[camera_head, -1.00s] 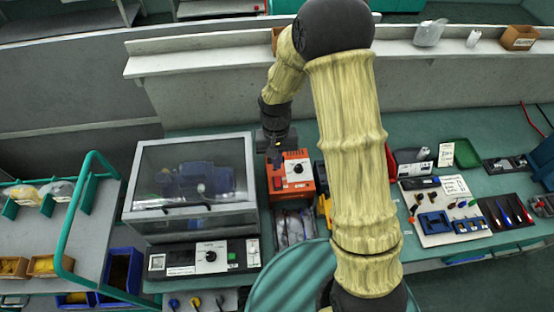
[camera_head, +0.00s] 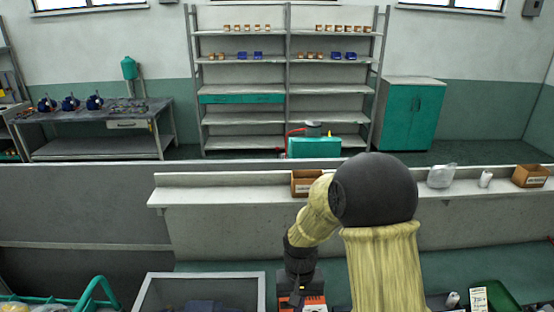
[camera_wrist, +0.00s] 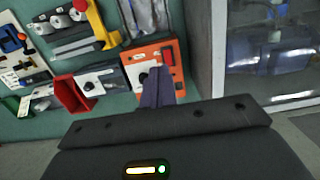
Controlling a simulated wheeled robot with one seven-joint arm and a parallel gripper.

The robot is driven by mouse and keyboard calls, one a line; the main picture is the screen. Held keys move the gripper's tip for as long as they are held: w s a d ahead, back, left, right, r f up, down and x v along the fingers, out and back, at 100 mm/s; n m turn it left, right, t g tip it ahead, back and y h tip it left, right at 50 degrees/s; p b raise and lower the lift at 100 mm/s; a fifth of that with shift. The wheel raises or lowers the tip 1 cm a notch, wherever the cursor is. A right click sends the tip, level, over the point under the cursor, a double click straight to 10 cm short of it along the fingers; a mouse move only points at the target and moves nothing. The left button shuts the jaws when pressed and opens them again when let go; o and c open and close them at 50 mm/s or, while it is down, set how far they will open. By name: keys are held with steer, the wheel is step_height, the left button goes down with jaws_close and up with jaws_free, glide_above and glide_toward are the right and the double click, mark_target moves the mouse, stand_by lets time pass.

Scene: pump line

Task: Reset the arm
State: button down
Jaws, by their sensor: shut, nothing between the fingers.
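My arm rises from the bottom right of the head view and bends down to the left in its pale yellow cover. In the wrist view my gripper (camera_wrist: 158,100) shows as shut dark fingers with nothing between them. They appear in front of the orange control box (camera_wrist: 152,55), which has a black knob and a red switch. In the head view only a little of the orange box (camera_head: 308,303) shows at the bottom edge, below the wrist. The fingertips are hidden in that view. I cannot tell whether they touch the box.
A clear-lidded case (camera_head: 200,278) stands left of the arm. A shelf ledge (camera_head: 235,188) behind the bench holds a cardboard box (camera_head: 305,182) and a plastic bag (camera_head: 441,176).

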steer(key=s+d+r+t+b, duration=0.2)
steer(key=s+d+r, duration=0.4)
steer(key=s+d, duration=0.3)
steer(key=shift+s+d+t+b, duration=0.35)
steer(key=shift+s+t, duration=0.1)
steer(key=shift+t, duration=0.45)
